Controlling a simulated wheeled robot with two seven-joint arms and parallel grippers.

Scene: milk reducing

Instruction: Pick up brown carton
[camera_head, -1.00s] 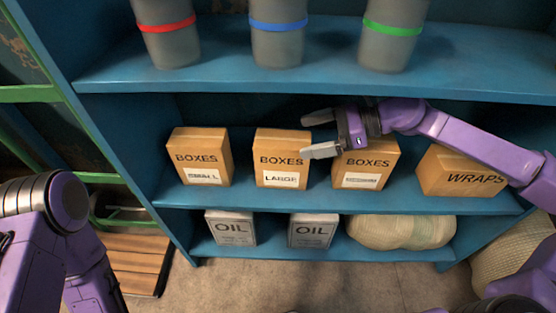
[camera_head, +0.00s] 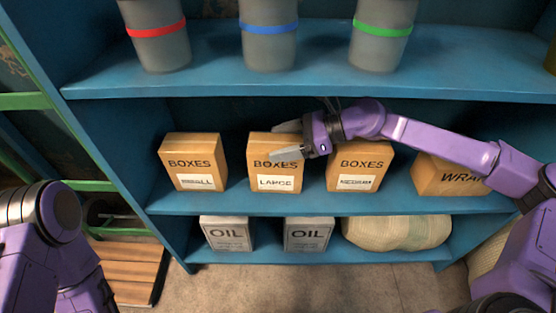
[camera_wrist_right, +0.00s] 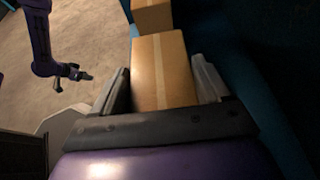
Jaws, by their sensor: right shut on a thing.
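The brown carton marked BOXES LARGE (camera_head: 273,172) stands upright on the middle shelf, between the SMALL carton (camera_head: 194,170) and another BOXES carton (camera_head: 358,172) on its right. My right gripper (camera_head: 280,141) reaches in from the right and is shut on the LARGE carton near its top, one finger across the front face. In the right wrist view, the held carton's taped top (camera_wrist_right: 162,72) lies between the two fingers. My left arm is at the lower left in the head view, its gripper out of frame. My left gripper (camera_wrist_right: 73,82) shows small in the right wrist view, jaws unclear.
The WRAPS carton (camera_head: 448,178) is at the right, partly behind my right arm. The upper shelf (camera_head: 220,82) runs close above the gripper and bears grey containers with coloured bands. Oil tins (camera_head: 228,233) and a sack (camera_head: 397,232) are on the lower shelf.

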